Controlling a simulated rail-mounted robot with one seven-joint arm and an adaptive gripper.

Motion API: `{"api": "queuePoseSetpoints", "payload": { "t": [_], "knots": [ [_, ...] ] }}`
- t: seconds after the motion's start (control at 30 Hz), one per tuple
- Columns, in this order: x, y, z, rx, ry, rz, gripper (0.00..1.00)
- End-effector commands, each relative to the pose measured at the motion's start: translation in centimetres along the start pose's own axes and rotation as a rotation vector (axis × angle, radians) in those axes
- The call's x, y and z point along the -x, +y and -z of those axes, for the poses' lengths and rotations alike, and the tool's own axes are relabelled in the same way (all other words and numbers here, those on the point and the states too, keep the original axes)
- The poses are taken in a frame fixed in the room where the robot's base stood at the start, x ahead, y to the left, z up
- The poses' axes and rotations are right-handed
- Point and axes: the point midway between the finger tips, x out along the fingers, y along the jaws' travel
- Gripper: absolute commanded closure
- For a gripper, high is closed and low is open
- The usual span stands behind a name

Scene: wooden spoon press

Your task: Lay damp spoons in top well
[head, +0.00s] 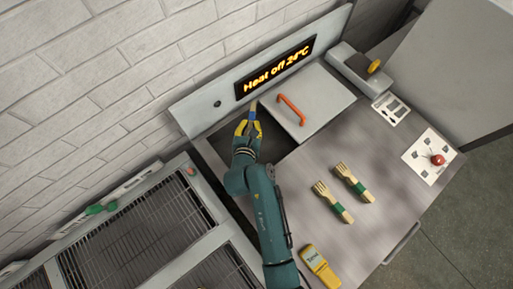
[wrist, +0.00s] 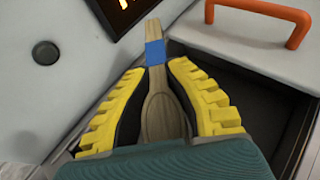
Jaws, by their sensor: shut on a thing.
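My gripper (head: 247,128) has yellow fingers and is shut on a wooden spoon with a blue band. In the wrist view the spoon (wrist: 160,115) lies between the fingers (wrist: 165,100), its bowl towards me and its handle pointing away. The gripper is over the left part of the dark well (head: 275,140), near the back panel. A grey lid with an orange handle (head: 291,109) covers the right part of the well. The well's dark inside also shows in the wrist view (wrist: 250,90) right of the fingers. Its floor is largely hidden.
Two wooden forks with green bands (head: 333,201) (head: 353,181) lie on the grey worktop. A yellow meter (head: 320,266) lies near its front edge. A red-knobbed control (head: 438,159) is at the right. The display (head: 276,68) reads "Heat off 24°C". Slatted racks (head: 140,240) stand at left.

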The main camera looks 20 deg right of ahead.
Motion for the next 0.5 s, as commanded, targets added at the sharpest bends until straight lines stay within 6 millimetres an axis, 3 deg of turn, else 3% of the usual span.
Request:
{"api": "queuePoseSetpoints", "payload": {
  "t": [0.23,0.5],
  "knots": [
    [-2.1,0.0,4.3,0.001,0.004,0.003,1.0],
    [-3.5,0.0,7.8,0.001,0.002,0.002,1.0]
  ]
}}
